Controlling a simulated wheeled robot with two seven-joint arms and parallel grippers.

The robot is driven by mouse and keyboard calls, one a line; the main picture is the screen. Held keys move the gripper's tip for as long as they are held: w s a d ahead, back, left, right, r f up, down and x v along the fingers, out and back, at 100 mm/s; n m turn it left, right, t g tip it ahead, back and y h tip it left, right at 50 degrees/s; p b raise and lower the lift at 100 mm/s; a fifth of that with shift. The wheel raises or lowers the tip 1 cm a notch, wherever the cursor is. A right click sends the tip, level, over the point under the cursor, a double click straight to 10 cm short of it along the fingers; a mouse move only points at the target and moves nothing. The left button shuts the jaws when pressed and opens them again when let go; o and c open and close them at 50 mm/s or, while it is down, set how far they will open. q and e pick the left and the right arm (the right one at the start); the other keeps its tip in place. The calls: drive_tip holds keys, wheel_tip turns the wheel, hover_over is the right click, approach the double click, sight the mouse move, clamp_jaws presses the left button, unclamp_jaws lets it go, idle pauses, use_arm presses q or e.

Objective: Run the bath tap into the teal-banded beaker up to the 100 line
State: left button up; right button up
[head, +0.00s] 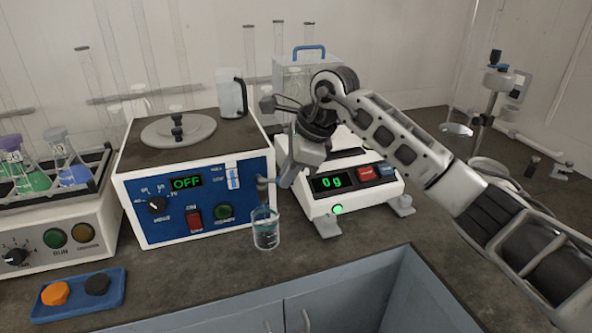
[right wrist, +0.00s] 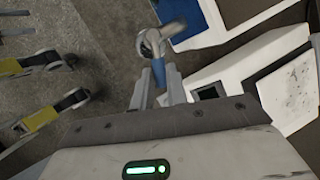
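The teal-banded beaker (head: 265,232) stands upright on the counter at the right front corner of the water bath (head: 185,160). It is clear glass; its water level is too small to read. The bath tap (head: 262,184) sticks out at the bath's right side, above the beaker. It shows in the right wrist view (right wrist: 150,42). My right gripper (head: 285,182) is just right of the tap. In the right wrist view its fingers (right wrist: 158,85) stand on both sides of a blue piece, apparently the tap lever (right wrist: 161,76); contact is unclear. My left gripper is not visible.
A balance (head: 350,190) reading 0 g stands behind my right gripper. The bath display reads OFF (head: 187,182). A white jug (head: 232,95) stands on the bath. A shaker with flasks (head: 60,225) is at left. A blue tray (head: 84,292) lies in front.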

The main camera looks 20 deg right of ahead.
drive_tip(key=o, duration=0.4)
drive_tip(key=shift+r, duration=0.15)
drive_tip(key=b+v, duration=0.1)
drive_tip(key=v, duration=1.4)
drive_tip(key=shift+s+d+r, duration=0.1)
drive_tip(key=shift+s+r, duration=0.1)
drive_tip(key=shift+r, duration=0.1)
